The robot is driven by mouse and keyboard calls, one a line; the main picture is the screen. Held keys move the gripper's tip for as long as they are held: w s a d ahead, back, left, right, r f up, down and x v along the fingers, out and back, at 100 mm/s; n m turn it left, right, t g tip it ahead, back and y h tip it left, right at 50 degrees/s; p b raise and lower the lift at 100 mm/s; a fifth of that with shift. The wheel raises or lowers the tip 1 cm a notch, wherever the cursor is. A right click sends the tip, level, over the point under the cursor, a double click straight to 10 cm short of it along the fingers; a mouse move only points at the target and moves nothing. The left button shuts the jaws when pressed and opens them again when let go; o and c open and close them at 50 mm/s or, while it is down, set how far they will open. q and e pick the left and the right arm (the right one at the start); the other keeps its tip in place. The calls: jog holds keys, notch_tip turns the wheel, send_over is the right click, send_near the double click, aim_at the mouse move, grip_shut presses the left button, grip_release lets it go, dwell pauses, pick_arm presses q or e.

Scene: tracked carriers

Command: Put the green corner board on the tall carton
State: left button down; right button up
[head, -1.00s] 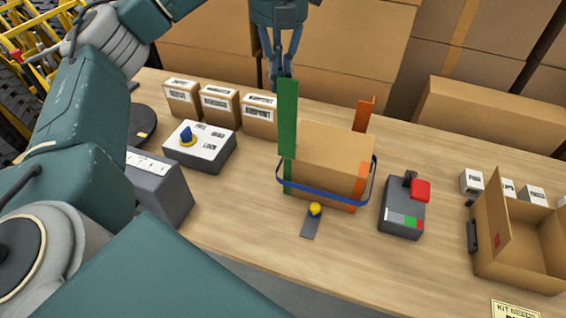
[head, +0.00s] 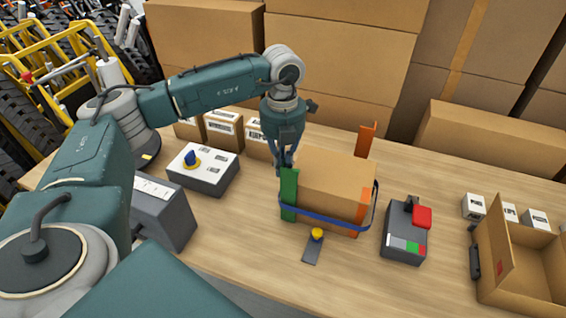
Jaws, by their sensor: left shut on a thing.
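The green corner board (head: 289,194) stands upright at the near left corner of the brown carton (head: 325,180). Its top is about level with the carton's top. My left gripper (head: 285,166) points down and is shut on the board's upper end. A blue strap (head: 322,224) runs loosely round the carton's lower part and seems to pass outside the green board. Orange corner boards stand at the near right corner (head: 361,210) and, rising above the carton, at the far right corner (head: 366,138). The carton's far left corner is hidden. My right gripper is out of view.
A yellow-knobbed strap tool (head: 315,245) lies in front of the carton. A grey device with a red top (head: 405,232) is to the right, near an open box (head: 522,270). A grey box with a blue knob (head: 203,170) and small cartons (head: 222,130) are left.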

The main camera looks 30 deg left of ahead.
pick_arm(q)
jog(key=shift+f, duration=0.25)
jog(key=c, duration=1.8)
grip_release()
jog(key=shift+c, duration=0.2)
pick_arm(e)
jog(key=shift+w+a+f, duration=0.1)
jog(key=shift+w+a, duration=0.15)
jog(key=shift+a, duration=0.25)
pick_arm(q)
jog(key=shift+r, duration=0.35)
jog(key=shift+w+r+b, duration=0.1)
jog(key=shift+r+b, duration=0.2)
jog(key=shift+r, duration=0.05)
notch_tip(320, 180, up, 11)
jog(key=b, duration=0.2)
jog(key=shift+b, duration=0.35)
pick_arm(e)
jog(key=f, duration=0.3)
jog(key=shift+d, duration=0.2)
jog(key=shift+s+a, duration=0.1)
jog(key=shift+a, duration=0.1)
